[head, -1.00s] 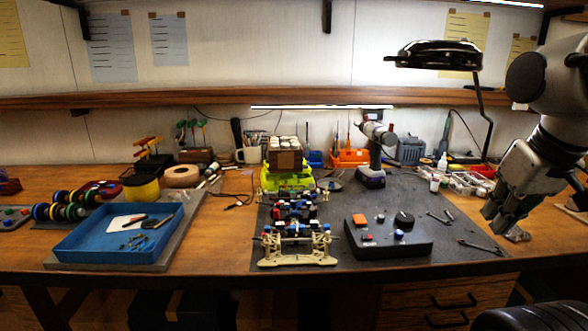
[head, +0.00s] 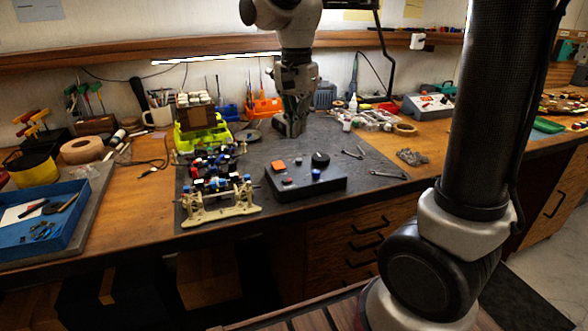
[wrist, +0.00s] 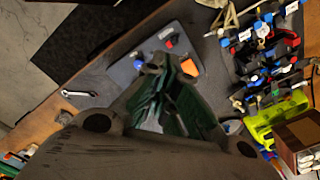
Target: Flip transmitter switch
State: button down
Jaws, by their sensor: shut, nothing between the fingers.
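The transmitter (head: 306,185) is a dark box on the grey bench mat. I cannot tell which of these is the switch. My gripper (head: 290,132) points down behind the transmitter, apart from it, and looks shut and empty. In the wrist view, the fingers (wrist: 152,66) cover part of the transmitter (wrist: 124,72), but its orange square (wrist: 189,67) shows beside them.
A racecar chassis (head: 218,210) stands close left of the transmitter, with a yellow-green car body (head: 203,133) behind it. Wrenches (head: 388,174) lie to the right. A blue tray (head: 40,235) is at far left. Mat front right is clear.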

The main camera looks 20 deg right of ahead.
aim_at(294, 180)
jog(key=m, duration=0.2)
jog(key=r+m, duration=0.1)
jog(key=m, duration=0.2)
jog(key=w+m, duration=0.1)
jog(key=m, duration=0.1)
jog(key=shift+a+r+m, duration=0.15)
jog(key=shift+r+m, duration=0.25)
jog(key=shift+f, duration=0.1)
notch_tip(294, 180, down, 14)
jog(key=shift+r, duration=0.1)
